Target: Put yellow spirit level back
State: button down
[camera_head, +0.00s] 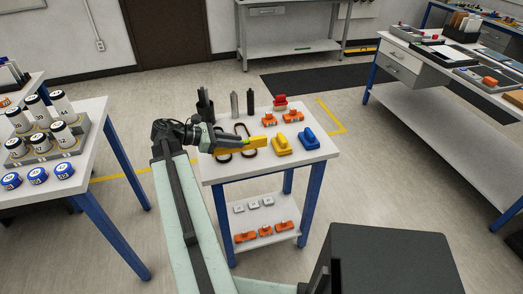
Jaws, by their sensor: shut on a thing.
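The yellow spirit level (251,144) is in my gripper (229,148), above the left part of a small white table with blue legs (222,174). The gripper is shut on it near its left end, and the level points to the right. The fingertips are small in this view and partly merge with the level. Whether the level touches the table top or things under it, I cannot tell.
Orange pieces (292,116), a red-topped stack (280,103) and dark upright tools (235,104) stand behind. Dark loops (249,154) lie by the level. The table's front right corner is clear.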

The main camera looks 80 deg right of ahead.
jog(key=s+d+f+b, duration=0.1)
jog(key=s+d, duration=0.2)
jog(key=d, duration=0.4)
jog(key=s+d, duration=0.2)
jog(key=d, duration=0.6)
jog(key=f+b, duration=0.4)
jog(key=shift+s+f+b, duration=0.3)
jog(key=shift+f+b, duration=0.05)
jog(key=shift+b, duration=0.05)
jog(key=c, duration=1.3)
grip_release()
